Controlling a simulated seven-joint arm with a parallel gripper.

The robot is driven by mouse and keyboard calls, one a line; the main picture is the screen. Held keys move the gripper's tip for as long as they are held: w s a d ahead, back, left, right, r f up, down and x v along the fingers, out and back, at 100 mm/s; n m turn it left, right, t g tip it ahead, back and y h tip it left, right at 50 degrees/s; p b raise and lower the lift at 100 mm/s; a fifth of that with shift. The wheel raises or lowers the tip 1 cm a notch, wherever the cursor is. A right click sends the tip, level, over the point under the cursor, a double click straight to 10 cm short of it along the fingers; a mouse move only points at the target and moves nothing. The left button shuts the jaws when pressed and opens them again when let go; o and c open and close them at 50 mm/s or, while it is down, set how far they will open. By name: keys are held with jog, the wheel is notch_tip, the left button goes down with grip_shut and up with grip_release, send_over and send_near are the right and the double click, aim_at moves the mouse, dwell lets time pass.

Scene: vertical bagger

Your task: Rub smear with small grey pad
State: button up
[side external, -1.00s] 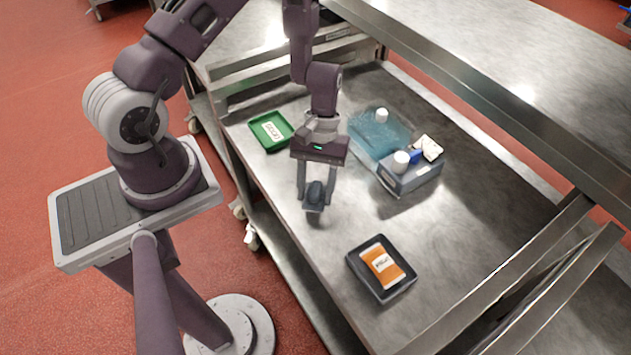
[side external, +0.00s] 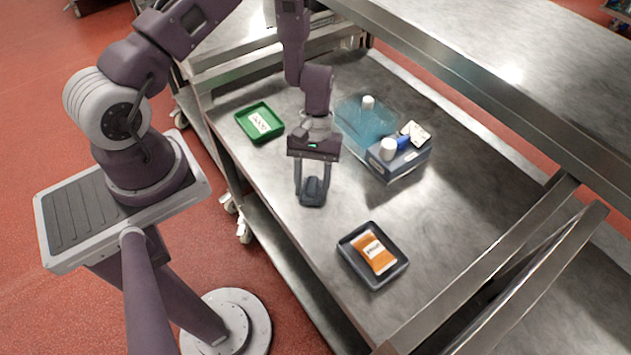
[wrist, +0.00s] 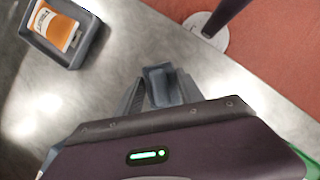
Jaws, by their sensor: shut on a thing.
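My gripper (side external: 311,190) is shut on a small dark grey pad (side external: 313,194), which sits between the two fingers over the front part of the steel table (side external: 290,215). I cannot make out a smear on the metal for certain; reflections and mottling cover the surface.
A dark tray (side external: 346,249) with an orange pouch (side external: 374,252) lies to the right of the pad. A green tray (side external: 243,120) with a white-labelled packet is at the left. Behind, a translucent blue tub (side external: 352,122) and grey caddy (side external: 408,166) hold white-capped items. A raised steel shelf is behind.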

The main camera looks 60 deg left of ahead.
jog(key=shift+s, duration=0.9)
jog(key=shift+r, duration=4.15)
